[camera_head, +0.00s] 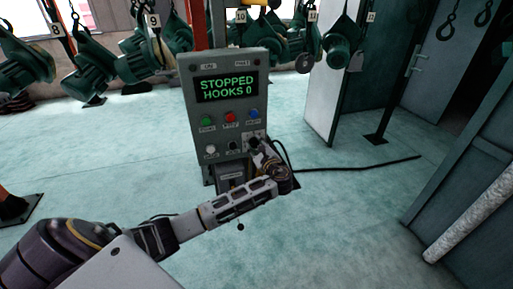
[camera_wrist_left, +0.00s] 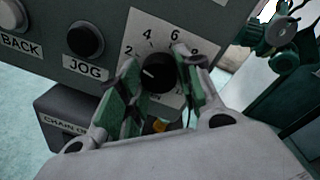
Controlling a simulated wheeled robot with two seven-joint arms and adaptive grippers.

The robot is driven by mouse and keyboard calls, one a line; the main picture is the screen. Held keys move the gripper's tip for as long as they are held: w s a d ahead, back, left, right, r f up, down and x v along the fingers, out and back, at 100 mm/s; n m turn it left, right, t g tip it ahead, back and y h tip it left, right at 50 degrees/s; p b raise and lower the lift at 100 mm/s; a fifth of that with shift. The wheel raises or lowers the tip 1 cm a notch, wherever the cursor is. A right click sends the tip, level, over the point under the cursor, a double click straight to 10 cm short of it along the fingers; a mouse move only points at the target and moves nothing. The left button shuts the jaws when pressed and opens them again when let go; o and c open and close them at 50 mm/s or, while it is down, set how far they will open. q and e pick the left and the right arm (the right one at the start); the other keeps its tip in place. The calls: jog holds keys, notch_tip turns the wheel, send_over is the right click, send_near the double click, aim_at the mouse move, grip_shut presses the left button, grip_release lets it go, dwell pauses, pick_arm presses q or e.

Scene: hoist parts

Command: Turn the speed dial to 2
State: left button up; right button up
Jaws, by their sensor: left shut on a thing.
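The speed dial (camera_wrist_left: 160,82) is a round black knob on a white plate (camera_wrist_left: 153,21) marked 2, 4, 6 and 8. Its white pointer line faces left and slightly up, near the 2 side; I cannot tell if it is exactly on 2. My left gripper (camera_wrist_left: 157,92) is shut on the dial, one finger on each side. In the head view my left gripper (camera_head: 257,148) is at the lower right of the grey control box (camera_head: 193,105) and hides most of the dial. The screen (camera_head: 227,88) reads STOPPED, HOOKS 0. My right gripper is not in view.
Green, red and blue buttons (camera_head: 230,118) sit above the dial. The JOG button (camera_wrist_left: 84,40) and BACK button (camera_wrist_left: 12,16) are left of it. Green hoists (camera_head: 88,68) hang behind, and a black cable (camera_head: 350,168) lies on the floor.

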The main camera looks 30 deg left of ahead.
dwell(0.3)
pick_arm(q)
jog(key=o, duration=1)
jog(key=shift+o, duration=0.2)
jog(key=shift+s+d, duration=0.1)
jog(key=v, duration=1.1)
jog(key=shift+s+d, duration=0.25)
jog(key=shift+d, duration=0.05)
jog(key=shift+n, duration=0.6)
